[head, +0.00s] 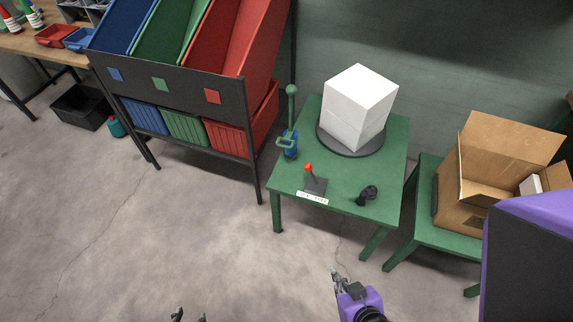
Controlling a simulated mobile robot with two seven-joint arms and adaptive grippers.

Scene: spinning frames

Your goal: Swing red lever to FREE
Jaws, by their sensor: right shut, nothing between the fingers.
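The red lever (308,169) is a small stick with a red knob on a dark base plate (316,186) at the front left of the green table (286,190). It leans a little to the left. A white label (312,198) lies along the table's front edge below it; its text is too small to read. My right gripper (336,275) is shut and empty, below and in front of the table, apart from the lever. My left gripper (190,316) shows only its fingertips at the bottom edge; they are apart with nothing seen between them.
A white box (360,100) stands on a dark round turntable (338,146). A blue-and-green clamp-like device (289,140) is left of the lever, a black knob (367,195) right. A rack of coloured bins (180,97) stands left, an open carton (462,205) right. Front floor is clear.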

